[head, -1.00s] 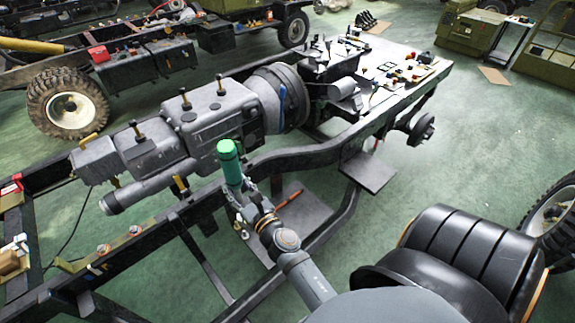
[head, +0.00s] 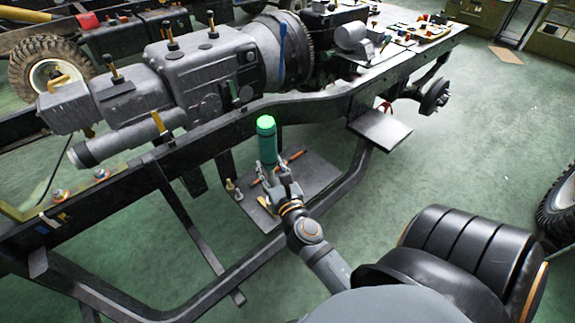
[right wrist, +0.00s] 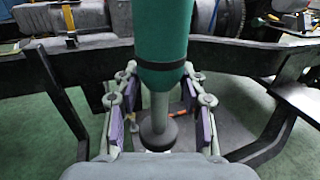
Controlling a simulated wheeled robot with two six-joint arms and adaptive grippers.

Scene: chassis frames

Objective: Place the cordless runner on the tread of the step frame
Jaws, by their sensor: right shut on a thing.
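My right gripper (head: 274,176) is shut on an upright green cylindrical tool, the cordless runner (head: 267,143). In the right wrist view the runner (right wrist: 160,35) has a dark green body, a black band and a grey shaft that runs down between the finger pads to a dark round end. The step frame's dark tubes (head: 345,195) run below the chassis rail. Its grey tread plate (head: 318,174) lies behind and below the gripper, partly hidden by gripper and runner. From these views I cannot tell whether the runner touches the plate. My left gripper is not in view.
An orange-and-dark rod (head: 291,158) and small fittings (head: 236,190) lie or stand on the plate. The black chassis rail (head: 215,142) with a grey gearbox (head: 185,80) stands behind. A smaller grey plate (head: 381,129) sits to the right. Green floor is open at right.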

